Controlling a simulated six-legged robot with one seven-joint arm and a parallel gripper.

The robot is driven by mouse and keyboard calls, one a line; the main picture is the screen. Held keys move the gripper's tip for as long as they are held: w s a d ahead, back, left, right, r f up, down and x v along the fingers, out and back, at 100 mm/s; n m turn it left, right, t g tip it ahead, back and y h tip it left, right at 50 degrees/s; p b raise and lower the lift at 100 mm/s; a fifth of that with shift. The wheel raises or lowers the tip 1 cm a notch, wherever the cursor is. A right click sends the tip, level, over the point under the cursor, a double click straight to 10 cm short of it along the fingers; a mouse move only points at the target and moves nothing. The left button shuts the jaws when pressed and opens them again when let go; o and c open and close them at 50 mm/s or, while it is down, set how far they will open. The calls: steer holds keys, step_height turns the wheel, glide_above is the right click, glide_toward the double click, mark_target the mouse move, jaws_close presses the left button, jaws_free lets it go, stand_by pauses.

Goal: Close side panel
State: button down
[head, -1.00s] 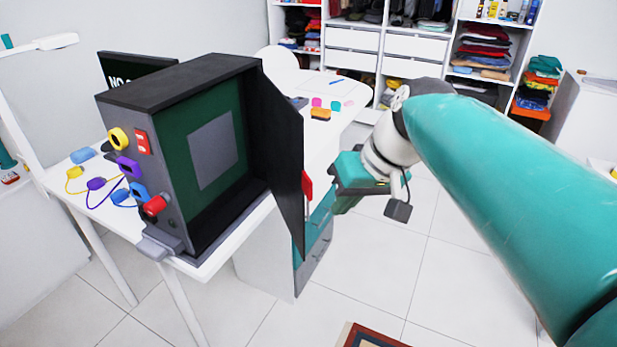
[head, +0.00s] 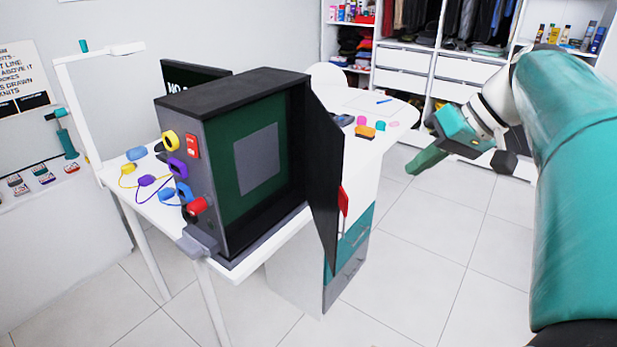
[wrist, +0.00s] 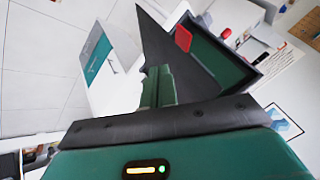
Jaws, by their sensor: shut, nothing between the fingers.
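The side panel (head: 326,170) is a black door hinged on the right edge of a dark box (head: 245,165) on the white table. It stands open, swung outward, with a red handle (head: 343,202) on its outer face. The box's inside shows green with a grey square. My gripper (head: 412,170) is shut and empty, to the right of the panel and apart from it in the head view. In the wrist view my gripper's fingers (wrist: 158,84) point toward the panel (wrist: 170,45) and the red handle (wrist: 183,39), with no contact that I can make out.
The white table (head: 280,238) carries the box, with yellow, purple, blue and red plugs on the box's left side. A drawer cabinet (head: 345,265) stands under the table. The tiled floor (head: 440,240) at right is clear. Open wardrobe shelves (head: 430,60) stand behind.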

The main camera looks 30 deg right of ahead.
steer(key=w+a+f, duration=0.6)
steer(key=f, duration=0.2)
steer(key=shift+w+a, duration=0.25)
steer(key=shift+w, duration=0.05)
stand_by(0.3)
steer(key=w+a+m+h, duration=0.1)
steer(key=w+a+m, duration=0.1)
steer(key=w+a, duration=0.5)
steer(key=w+a+m+h, duration=0.1)
steer(key=w+a, duration=0.6)
steer(key=a, duration=0.1)
steer(key=w+a+m+t+h, duration=0.1)
steer(key=w+a+m, duration=0.1)
steer(key=w+a, duration=0.5)
steer(key=shift+w+a+m, duration=0.1)
steer(key=shift+a+m, duration=0.2)
steer(key=shift+a, duration=0.15)
